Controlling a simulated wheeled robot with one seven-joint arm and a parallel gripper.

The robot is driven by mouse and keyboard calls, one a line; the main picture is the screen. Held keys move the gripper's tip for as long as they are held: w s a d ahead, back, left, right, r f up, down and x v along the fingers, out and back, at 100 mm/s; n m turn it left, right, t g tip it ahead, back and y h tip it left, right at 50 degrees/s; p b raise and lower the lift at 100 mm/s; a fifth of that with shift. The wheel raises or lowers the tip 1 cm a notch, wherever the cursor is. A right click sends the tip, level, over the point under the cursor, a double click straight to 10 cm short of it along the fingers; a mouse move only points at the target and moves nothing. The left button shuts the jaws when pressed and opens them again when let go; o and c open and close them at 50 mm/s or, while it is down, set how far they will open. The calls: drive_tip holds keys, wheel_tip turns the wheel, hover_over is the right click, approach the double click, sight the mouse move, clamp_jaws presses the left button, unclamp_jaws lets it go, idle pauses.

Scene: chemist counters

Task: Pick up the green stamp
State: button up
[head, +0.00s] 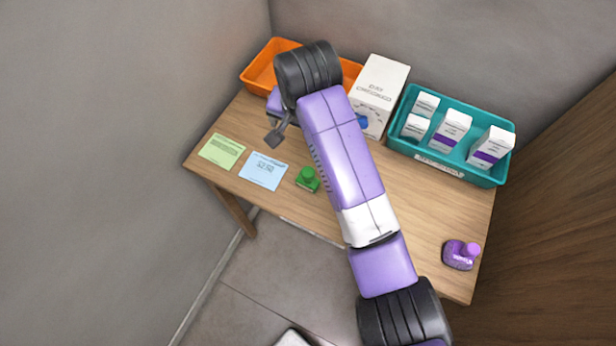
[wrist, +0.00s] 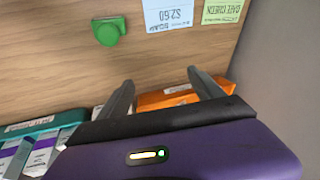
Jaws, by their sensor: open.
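The green stamp (head: 308,179) stands on the wooden counter near its front edge, just right of the blue price card. In the wrist view the green stamp (wrist: 107,31) is at the upper left, apart from my fingers. My gripper (head: 276,137) is over the back left part of the counter, behind the cards, with one finger clearly showing in the head view. In the wrist view my gripper (wrist: 160,84) has its two fingers spread, with nothing between them. My arm hides part of the counter right of the stamp.
A green card (head: 222,151) and a blue card (head: 264,171) lie left of the stamp. An orange tray (head: 258,68), a white box (head: 384,82) and a teal tray (head: 480,176) of small boxes line the back. A purple stamp (head: 460,254) stands at the right.

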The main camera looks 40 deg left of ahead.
sight(308, 179)
drive_tip(key=s+d+f+h, duration=0.1)
drive_tip(key=d, duration=0.1)
drive_tip(key=s+d+f+m+g+h, duration=0.1)
drive_tip(key=d, duration=0.1)
drive_tip(key=s+d+f+m+g+h, duration=0.1)
drive_tip(key=s+d, duration=0.1)
drive_tip(key=d, duration=0.1)
drive_tip(key=shift+f, duration=0.2)
drive_tip(key=shift+w+a+f+p, duration=0.1)
drive_tip(key=shift+f+p, duration=0.25)
drive_tip(key=shift+f, duration=1.6)
drive_tip(key=shift+a+f+p, duration=0.1)
drive_tip(key=shift+f+p, duration=0.2)
drive_tip(key=shift+f, duration=1.6)
drive_tip(key=c, duration=1.5)
wheel_tip(308, 179, up, 12)
drive_tip(key=shift+f+b, duration=0.1)
drive_tip(key=shift+b, duration=0.35)
wheel_tip(308, 179, up, 8)
drive_tip(key=p, duration=0.6)
